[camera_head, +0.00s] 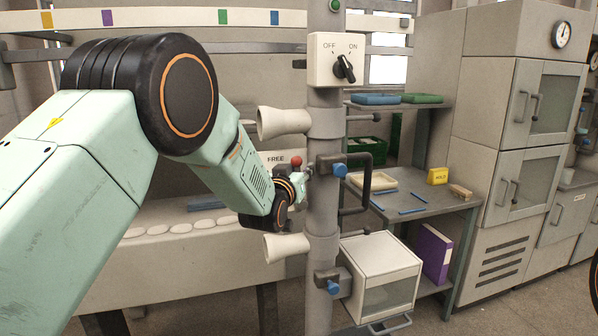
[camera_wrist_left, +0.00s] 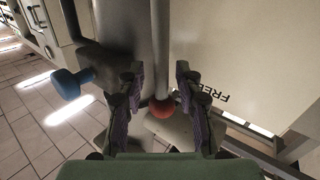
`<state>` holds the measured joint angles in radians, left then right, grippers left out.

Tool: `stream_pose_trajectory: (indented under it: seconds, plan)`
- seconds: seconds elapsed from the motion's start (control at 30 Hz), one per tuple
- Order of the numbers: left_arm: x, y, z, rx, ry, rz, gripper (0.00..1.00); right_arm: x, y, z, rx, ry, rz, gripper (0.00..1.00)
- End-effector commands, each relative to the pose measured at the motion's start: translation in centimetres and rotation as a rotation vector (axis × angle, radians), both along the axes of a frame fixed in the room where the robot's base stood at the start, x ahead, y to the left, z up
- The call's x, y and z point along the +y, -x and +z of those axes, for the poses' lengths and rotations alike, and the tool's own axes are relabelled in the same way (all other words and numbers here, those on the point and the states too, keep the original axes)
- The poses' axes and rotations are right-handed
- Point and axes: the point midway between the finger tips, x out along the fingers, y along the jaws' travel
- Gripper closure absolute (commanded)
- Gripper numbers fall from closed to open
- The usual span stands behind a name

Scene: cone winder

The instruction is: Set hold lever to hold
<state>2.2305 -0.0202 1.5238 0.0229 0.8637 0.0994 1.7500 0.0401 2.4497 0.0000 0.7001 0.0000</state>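The hold lever has a red ball knob (camera_head: 296,160) and stands just left of the grey post in the head view, by a plate reading FREE (camera_head: 275,159). My left gripper (camera_head: 305,173) is at the lever, partly hidden behind its own wrist. In the left wrist view, the red knob (camera_wrist_left: 163,107) and its grey rod (camera_wrist_left: 160,50) lie between the two fingers of my left gripper (camera_wrist_left: 160,75). The fingers are spread, with visible gaps on both sides of the lever. FREE lettering (camera_wrist_left: 212,94) is to the right. My right gripper is not in view.
The grey post (camera_head: 322,215) carries an OFF/ON switch box (camera_head: 337,60), blue-knobbed clamps (camera_head: 339,169) and a dark handle (camera_head: 372,185). Pale cones (camera_head: 284,122) stick out on its left. A shelf table (camera_head: 420,203) with a yellow block (camera_head: 437,176) stands right.

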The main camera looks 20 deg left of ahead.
Motion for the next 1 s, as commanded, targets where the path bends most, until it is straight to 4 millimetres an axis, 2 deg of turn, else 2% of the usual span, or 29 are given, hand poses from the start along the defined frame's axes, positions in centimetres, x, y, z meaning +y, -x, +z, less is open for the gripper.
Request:
stream_pose_trajectory:
  seconds: [0.07, 0.47, 1.0]
  plan:
    - [0.02, 0.01, 0.05, -0.001, 0.000, 0.000, 0.65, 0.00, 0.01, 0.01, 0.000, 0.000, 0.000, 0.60]
    - [0.03, 0.00, 0.07, -0.001, 0.001, 0.001, 0.99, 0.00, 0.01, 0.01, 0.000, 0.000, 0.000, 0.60]
    - [0.07, -0.05, 0.35, -0.007, 0.002, 0.002, 1.00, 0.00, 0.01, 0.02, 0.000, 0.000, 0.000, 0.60]
